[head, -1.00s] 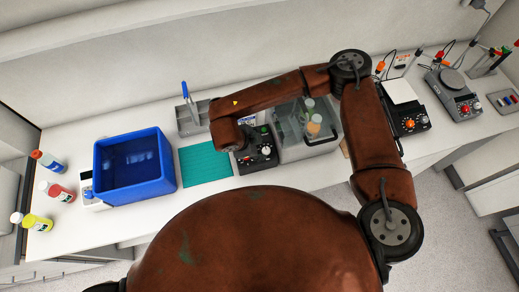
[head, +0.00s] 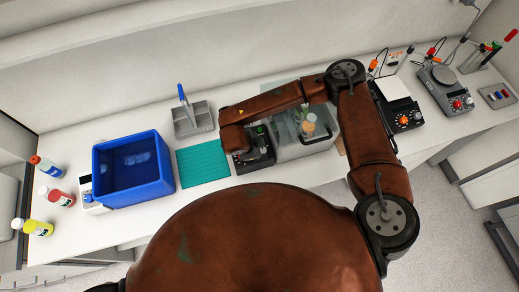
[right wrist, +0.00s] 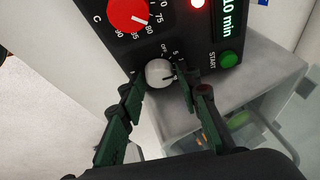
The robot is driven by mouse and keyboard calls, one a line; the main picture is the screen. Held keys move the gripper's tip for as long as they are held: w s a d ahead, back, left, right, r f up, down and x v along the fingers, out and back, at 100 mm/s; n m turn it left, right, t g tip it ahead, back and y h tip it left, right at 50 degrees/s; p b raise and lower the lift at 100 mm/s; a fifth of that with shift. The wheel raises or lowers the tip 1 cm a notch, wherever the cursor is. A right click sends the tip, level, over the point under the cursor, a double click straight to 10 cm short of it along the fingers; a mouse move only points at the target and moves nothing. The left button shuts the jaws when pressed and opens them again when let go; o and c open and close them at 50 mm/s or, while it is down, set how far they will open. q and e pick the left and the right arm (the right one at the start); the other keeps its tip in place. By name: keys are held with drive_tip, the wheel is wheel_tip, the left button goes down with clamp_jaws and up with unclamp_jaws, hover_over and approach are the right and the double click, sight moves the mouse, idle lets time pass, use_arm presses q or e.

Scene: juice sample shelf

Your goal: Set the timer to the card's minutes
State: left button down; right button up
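My left gripper is not in view. I cannot make out the card.
A teal mat (head: 203,162) and a blue bin (head: 134,168) lie left of the box. Another black device (head: 403,120) and a scale (head: 446,90) stand at the right.

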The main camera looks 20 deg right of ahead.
clamp_jaws()
drive_tip(key=shift+a, duration=0.2)
drive_tip(key=shift+w+d+f+m+b, duration=0.15)
drive_tip(key=shift+m+b, duration=0.25)
drive_tip(key=shift+b, duration=0.2)
drive_tip(key=shift+d+m+g+b, duration=0.1)
drive_tip(key=shift+m+g+b, duration=0.5)
drive_tip(key=shift+m+b, duration=0.45)
drive_tip(key=shift+d+m+g+y+b, duration=0.1)
drive_tip(key=shift+m+g+y+b, duration=0.35)
drive_tip(key=shift+m+b, duration=1.05)
drive_tip(key=shift+g, duration=0.25)
drive_tip(key=shift+o, duration=1.9)
unclamp_jaws()
